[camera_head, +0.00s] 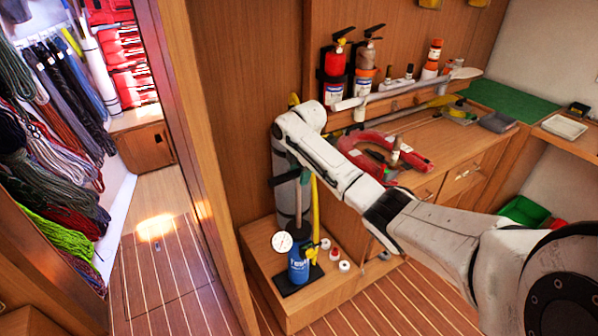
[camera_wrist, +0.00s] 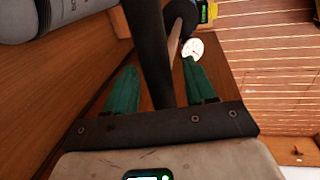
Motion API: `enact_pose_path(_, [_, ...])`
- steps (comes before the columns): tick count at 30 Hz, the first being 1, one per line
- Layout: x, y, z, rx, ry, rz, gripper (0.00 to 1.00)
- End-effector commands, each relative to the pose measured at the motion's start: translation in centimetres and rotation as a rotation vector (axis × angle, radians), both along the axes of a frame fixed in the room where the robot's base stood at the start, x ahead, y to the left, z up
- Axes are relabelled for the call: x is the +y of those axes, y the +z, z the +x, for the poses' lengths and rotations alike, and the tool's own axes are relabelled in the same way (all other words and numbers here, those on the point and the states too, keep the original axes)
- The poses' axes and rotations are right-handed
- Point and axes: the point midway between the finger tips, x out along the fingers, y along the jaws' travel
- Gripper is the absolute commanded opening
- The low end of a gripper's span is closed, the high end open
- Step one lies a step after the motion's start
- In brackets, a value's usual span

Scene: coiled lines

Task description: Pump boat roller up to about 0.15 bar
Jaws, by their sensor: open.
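The blue hand pump (camera_head: 298,265) stands upright on a low wooden step, with a white round gauge (camera_head: 282,242) at its left. The gauge also shows in the wrist view (camera_wrist: 195,49), too small to read. A yellow hose (camera_head: 315,215) rises from the pump. The grey boat roller (camera_head: 284,200) stands upright behind it; part of it shows in the wrist view (camera_wrist: 70,15). My gripper (camera_wrist: 160,68) is open above the pump, its green fingers either side of the dark pump handle (camera_wrist: 150,45). Contact cannot be told. My arm hides part of the roller.
Small white and red caps (camera_head: 333,255) lie beside the pump. A wooden bench (camera_head: 455,140) with tools stands to the right, below fire extinguishers (camera_head: 334,72). Coiled ropes (camera_head: 45,130) hang at the left, beyond a wooden door post (camera_head: 200,160). The floor at lower left is clear.

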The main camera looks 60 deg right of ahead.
Motion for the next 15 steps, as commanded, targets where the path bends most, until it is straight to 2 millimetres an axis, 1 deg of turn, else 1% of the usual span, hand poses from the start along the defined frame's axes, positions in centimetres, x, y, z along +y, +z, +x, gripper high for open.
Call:
enact_pose_path(4, [-0.05,-0.67,0.11,0.0,0.001,0.0,0.55])
enact_pose_path(11, [-0.06,-0.77,0.13,0.0,0.001,0.0,0.55])
enact_pose_path(12, [-0.06,-0.77,0.13,0.0,0.001,0.0,0.54])
enact_pose_path(15, [-0.06,-0.76,0.13,0.0,0.001,0.0,0.44])
